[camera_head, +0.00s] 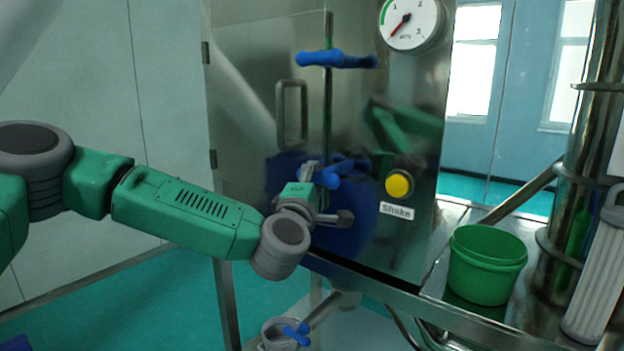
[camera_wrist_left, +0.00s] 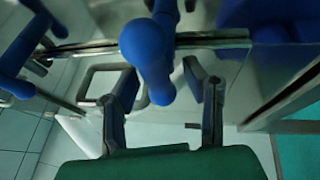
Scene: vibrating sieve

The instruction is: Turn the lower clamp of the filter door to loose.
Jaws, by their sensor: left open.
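The lower clamp (camera_head: 345,172) is a blue handle on the right edge of the steel filter door (camera_head: 250,120). My left gripper (camera_head: 330,194) is at this clamp, just below and in front of it, with its fingers apart. In the left wrist view, the rounded blue end of the clamp (camera_wrist_left: 148,55) lies between the two open fingers of my left gripper (camera_wrist_left: 163,85). I cannot tell whether either finger touches it. The upper clamp (camera_head: 337,60) is a similar blue handle, lying nearly level across the door edge. My right gripper is not in view.
A door handle (camera_head: 292,112) stands left of the clamps. A yellow button (camera_head: 398,185) labelled Shake and a pressure gauge (camera_head: 410,22) are on the panel at right. A green bucket (camera_head: 486,264) stands right of the cabinet. A blue-handled valve (camera_head: 284,333) is below.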

